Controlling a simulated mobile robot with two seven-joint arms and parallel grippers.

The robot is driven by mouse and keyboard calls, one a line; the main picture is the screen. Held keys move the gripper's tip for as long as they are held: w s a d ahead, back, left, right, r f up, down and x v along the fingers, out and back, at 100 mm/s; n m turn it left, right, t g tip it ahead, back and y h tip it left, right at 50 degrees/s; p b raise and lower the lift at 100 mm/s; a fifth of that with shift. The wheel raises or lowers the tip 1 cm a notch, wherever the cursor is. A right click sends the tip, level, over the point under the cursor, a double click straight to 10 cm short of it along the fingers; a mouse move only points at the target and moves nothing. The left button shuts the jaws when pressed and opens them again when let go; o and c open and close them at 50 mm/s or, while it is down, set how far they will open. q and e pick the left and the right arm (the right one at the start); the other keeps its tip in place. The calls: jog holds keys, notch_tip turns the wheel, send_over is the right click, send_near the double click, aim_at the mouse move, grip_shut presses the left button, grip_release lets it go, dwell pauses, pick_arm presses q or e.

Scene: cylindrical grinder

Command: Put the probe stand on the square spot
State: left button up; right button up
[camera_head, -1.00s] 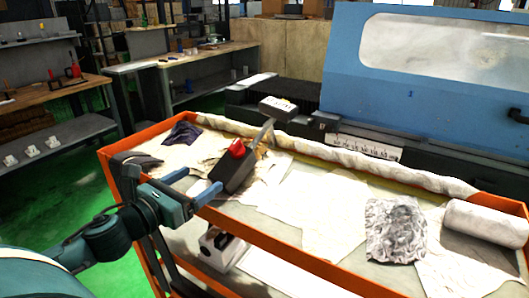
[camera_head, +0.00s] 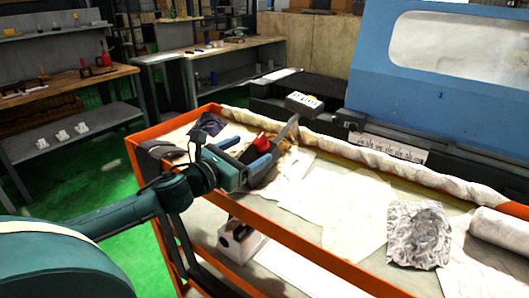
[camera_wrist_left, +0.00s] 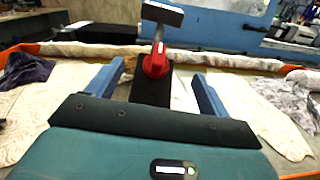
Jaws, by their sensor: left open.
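The probe stand, with a black block base (camera_head: 264,173), a red knob and a grey post, leans on the cloths in the orange-rimmed cart. In the left wrist view its base (camera_wrist_left: 150,90) stands between my fingers, with the red knob (camera_wrist_left: 155,66) above and the post rising to a dark, pale-edged block. My left gripper (camera_head: 246,152) is open around the near part of the base; in the left wrist view (camera_wrist_left: 150,78) gaps show on both sides. Arm and fingers partly hide the base. My right gripper is not in view. I cannot make out a square spot.
The orange cart rim (camera_head: 330,267) runs along the near side, under my left arm. A rolled cloth (camera_head: 380,170) lines the far edge. Grey crumpled cloth (camera_head: 418,236) and a white roll (camera_head: 500,236) lie at right. The blue machine (camera_head: 440,95) stands behind.

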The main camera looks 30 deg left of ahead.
aim_at(253, 144)
pick_arm(q)
jog(key=shift+w+p, duration=0.8)
jog(key=shift+w, duration=1.45)
jog(key=shift+w+d+f, duration=0.15)
jog(key=shift+w+d, duration=0.05)
jog(key=shift+w, duration=0.25)
grip_shut()
jog(key=shift+r, duration=0.4)
